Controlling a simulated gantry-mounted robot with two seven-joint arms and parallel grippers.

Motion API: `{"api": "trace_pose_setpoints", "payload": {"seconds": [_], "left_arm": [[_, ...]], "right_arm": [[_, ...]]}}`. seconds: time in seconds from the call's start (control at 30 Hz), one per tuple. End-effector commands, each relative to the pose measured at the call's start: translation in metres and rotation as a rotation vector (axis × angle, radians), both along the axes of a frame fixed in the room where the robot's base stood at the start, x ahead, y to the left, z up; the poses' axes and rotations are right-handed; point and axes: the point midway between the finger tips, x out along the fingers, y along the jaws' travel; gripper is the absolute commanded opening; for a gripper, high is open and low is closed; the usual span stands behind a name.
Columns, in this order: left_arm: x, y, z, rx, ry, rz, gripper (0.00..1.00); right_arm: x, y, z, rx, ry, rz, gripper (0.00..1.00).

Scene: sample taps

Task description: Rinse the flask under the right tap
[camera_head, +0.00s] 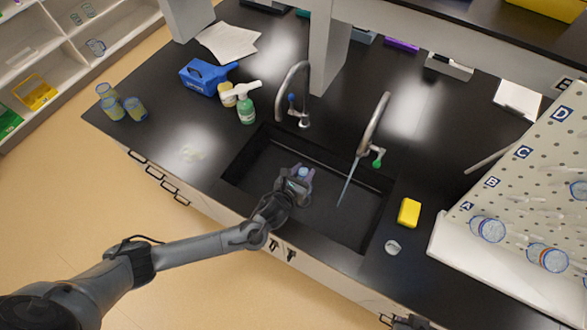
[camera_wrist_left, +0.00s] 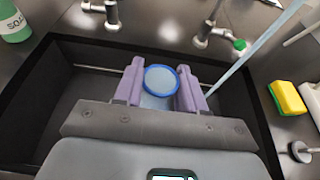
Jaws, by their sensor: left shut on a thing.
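My left gripper (camera_head: 300,181) is over the black sink (camera_head: 335,222), left of the right tap. In the left wrist view its lilac fingers (camera_wrist_left: 160,88) are shut on a clear flask with a blue rim (camera_wrist_left: 162,79), its mouth facing the camera. The flask's lower part is hidden by the gripper. The right tap (camera_head: 376,118) has a green handle (camera_head: 378,157) and a bluish water stream (camera_head: 347,185) falls from its spout into the sink. The stream (camera_wrist_left: 255,47) is right of the flask, apart from it. A dark piece at the head view's bottom edge (camera_head: 408,322) may be my right gripper.
The left tap (camera_head: 296,78) with a blue handle stands behind the sink. A yellow sponge (camera_head: 409,212) and a small round clear piece (camera_head: 393,247) lie right of the sink. Bottles (camera_head: 246,107) stand to its left. A pegboard rack (camera_head: 530,190) with glassware is at right.

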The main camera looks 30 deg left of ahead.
Motion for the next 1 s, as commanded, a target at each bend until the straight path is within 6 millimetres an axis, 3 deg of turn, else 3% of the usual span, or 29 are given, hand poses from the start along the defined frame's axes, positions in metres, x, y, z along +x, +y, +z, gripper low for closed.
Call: {"api": "trace_pose_setpoints", "payload": {"seconds": [0.47,1.0], "left_arm": [[0.001,-0.003,-0.001,-0.052,0.001,-0.002,0.06],[0.002,0.009,-0.006,-0.384,0.02,-0.003,0.06]], "right_arm": [[0.0,0.0,-0.006,0.001,0.0,-0.003,0.0],[0.0,0.002,-0.036,0.009,-0.001,-0.007,0.0]]}}
